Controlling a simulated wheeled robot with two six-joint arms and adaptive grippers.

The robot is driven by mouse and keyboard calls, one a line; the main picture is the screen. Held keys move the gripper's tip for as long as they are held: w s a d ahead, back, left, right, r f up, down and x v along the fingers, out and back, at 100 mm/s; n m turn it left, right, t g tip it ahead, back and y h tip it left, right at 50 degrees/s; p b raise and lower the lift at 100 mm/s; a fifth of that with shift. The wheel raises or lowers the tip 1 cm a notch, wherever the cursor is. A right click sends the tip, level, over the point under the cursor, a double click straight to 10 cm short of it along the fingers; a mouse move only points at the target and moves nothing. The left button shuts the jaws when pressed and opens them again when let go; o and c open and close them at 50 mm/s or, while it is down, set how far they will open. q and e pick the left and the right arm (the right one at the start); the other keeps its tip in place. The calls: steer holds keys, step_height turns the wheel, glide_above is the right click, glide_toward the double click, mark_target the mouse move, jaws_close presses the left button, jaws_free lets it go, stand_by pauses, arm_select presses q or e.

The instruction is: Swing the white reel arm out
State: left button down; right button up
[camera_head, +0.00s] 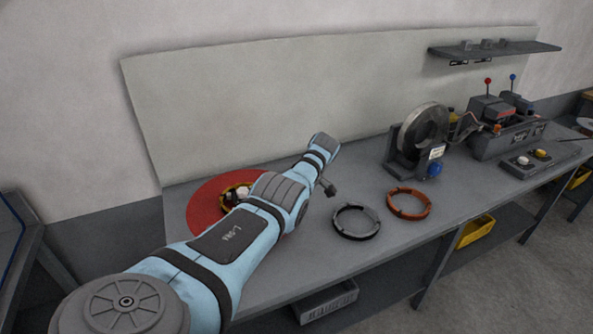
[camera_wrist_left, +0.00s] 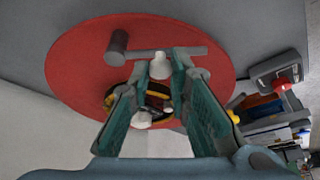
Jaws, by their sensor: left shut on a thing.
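A red disc (camera_head: 204,208) lies flat on the bench's left part. A grey bar (camera_wrist_left: 185,52) with a dark upright handle (camera_wrist_left: 118,42) crosses above the disc. A white knob (camera_wrist_left: 160,66) stands beside the bar. A second white piece (camera_wrist_left: 142,122) shows nearer the ring. My left gripper (camera_wrist_left: 154,80) is shut around the white knob, a finger on each side. My left arm hides it in the head view. My right gripper is out of view.
A grey ring (camera_head: 356,221) and a copper coil (camera_head: 409,204) lie right of my arm. A machine with a grey wheel (camera_head: 424,129) and a lever box (camera_head: 497,130) stand at the back right. A yellow bin (camera_head: 475,231) sits below the bench.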

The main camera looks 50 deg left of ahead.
arm_select(q)
steer(key=shift+s+f, duration=0.15)
steer(key=shift+f, duration=0.05)
steer(key=c, duration=1.8)
jaws_free()
steer(key=o, duration=0.3)
steer(key=shift+o, duration=0.2)
steer(key=shift+a, duration=0.15)
steer(key=shift+r, duration=0.15)
steer(key=v, duration=1.2)
steer(key=shift+a, duration=0.15)
